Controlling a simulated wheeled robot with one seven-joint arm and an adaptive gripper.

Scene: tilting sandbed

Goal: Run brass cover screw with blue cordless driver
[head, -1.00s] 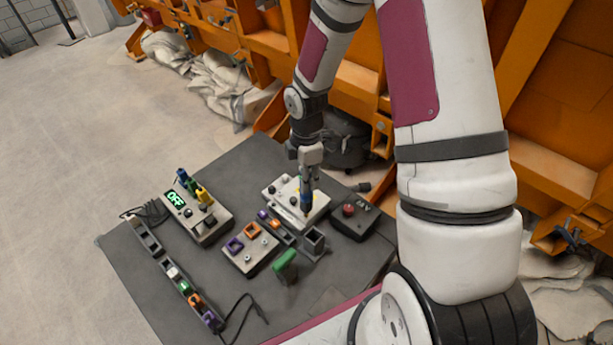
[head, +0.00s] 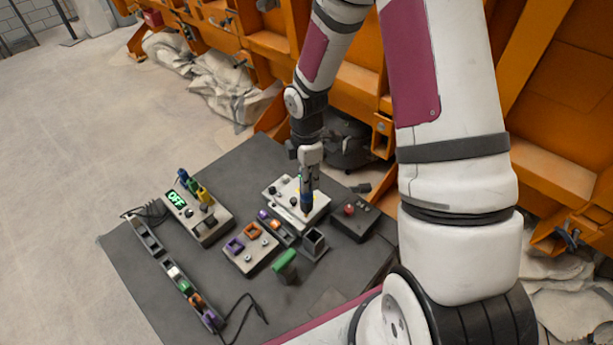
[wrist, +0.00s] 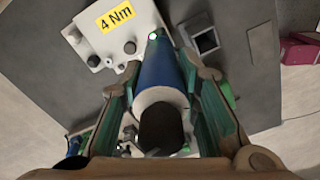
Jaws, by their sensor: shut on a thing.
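My gripper (head: 310,160) is shut on the blue cordless driver (wrist: 160,75), which hangs nose down with its dark end toward the wrist camera. In the head view the driver (head: 307,198) stands over the right part of a pale box (head: 271,191). The box (wrist: 86,37) carries a yellow "4 Nm" label and dark knobs in the wrist view. A small green-white light shows at the driver's far end. The brass screw and the driver's bit are hidden, so I cannot tell whether they touch.
A dark open-topped square holder (head: 314,243) stands close beside the driver. A box with a red button (head: 349,210) is to its right. A green-handled thing (head: 285,262), a connector box (head: 249,247) and an "OFF" display box (head: 197,215) stand on the grey table (head: 300,300).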

